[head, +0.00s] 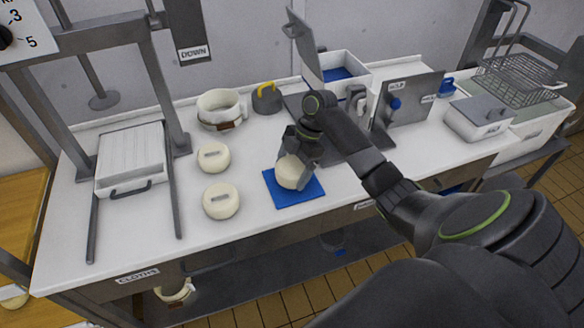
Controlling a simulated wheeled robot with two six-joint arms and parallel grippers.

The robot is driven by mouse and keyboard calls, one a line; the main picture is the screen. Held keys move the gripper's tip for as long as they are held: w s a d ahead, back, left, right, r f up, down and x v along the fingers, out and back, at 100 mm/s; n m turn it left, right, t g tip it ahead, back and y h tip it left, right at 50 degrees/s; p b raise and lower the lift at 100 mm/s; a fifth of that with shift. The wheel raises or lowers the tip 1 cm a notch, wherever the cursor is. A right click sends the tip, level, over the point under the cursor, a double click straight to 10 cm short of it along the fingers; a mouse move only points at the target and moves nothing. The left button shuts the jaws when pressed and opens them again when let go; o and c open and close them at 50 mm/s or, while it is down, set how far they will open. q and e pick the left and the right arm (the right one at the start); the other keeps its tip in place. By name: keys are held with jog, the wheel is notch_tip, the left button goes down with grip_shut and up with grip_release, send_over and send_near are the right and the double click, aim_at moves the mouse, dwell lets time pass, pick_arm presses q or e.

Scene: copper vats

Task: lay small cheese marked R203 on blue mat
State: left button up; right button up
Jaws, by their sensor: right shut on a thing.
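A small cream-coloured cheese (291,173) is at the blue mat (279,198), over its upper middle part. My right gripper (299,160) is shut on this cheese from above and from the right. The cheese looks to be on the mat or just above it; I cannot tell if it touches. No marking is readable on it, as the gripper covers part of its top. Two similar cheeses, an upper one (214,158) and a lower one (221,201), sit left of the mat with labels too small to read. My left gripper is not in view.
A white mould (221,109) and a dark weight with a yellow handle (267,98) stand behind. A press frame with a slatted tray (130,158) is at left. An upright grey panel (409,101) and a lidded box (479,117) are at right. The counter's front strip is clear.

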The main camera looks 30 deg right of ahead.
jog(key=shift+f+b, duration=0.35)
jog(key=shift+f, duration=0.4)
dwell(0.4)
jog(key=o, duration=1.1)
jog(key=shift+o, duration=0.2)
notch_tip(320, 180, up, 7)
jog(key=p, duration=0.7)
jog(key=shift+r, duration=0.1)
